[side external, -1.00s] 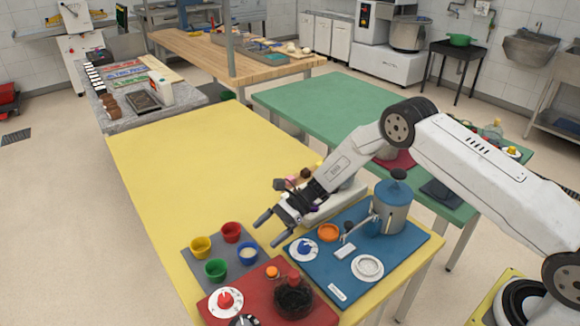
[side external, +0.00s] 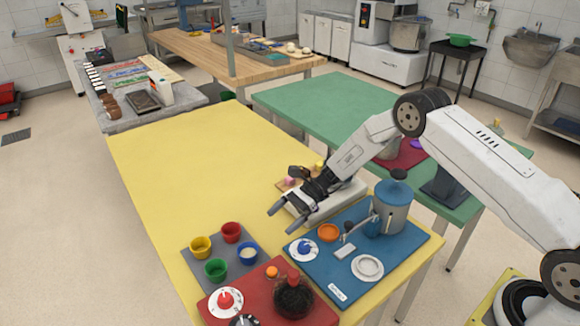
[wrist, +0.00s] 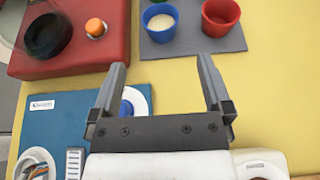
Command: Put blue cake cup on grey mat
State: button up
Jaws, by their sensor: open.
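The blue cake cup (side external: 248,254) has a pale filling and stands upright at the right corner of the grey mat (side external: 223,252). In the wrist view, the blue cup (wrist: 158,26) is at the top middle, on the grey mat (wrist: 190,47) beside the red cup (wrist: 221,15). The red (side external: 231,232), yellow (side external: 200,247) and green (side external: 215,270) cups stand on the same mat. My gripper (side external: 281,221) is open and empty, above the yellow table, up and right of the blue cup and apart from it. Its fingers (wrist: 162,64) point toward the blue cup in the wrist view.
A red board (side external: 255,307) with a dark round jar (side external: 294,296) and an orange knob lies at the front. A blue board (side external: 322,267) with a blue canister (side external: 391,205) and white dish lies to the right. The yellow table (side external: 190,175) is clear behind the mat.

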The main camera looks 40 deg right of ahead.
jog(key=shift+s+d+r+n+h, duration=0.1)
jog(key=shift+s+r+n+h, duration=0.3)
jog(key=shift+s+r+h, duration=0.15)
jog(key=s+d+r+n+t+h, duration=0.1)
jog(key=s+d+r+n+h, duration=0.2)
jog(key=s, duration=0.4)
jog(key=s+d+r+n+h, duration=0.3)
jog(key=s+r+n+h, duration=0.1)
jog(key=s+n, duration=0.4)
jog(key=s+d+r+n+t+h, duration=0.1)
jog(key=s+d+r+n+h, duration=0.3)
jog(key=s, duration=0.4)
jog(key=shift+r+n+t+h, duration=0.35)
jog(key=shift+n+h, duration=0.3)
jog(key=shift+n, duration=0.45)
jog(key=shift+w, duration=0.1)
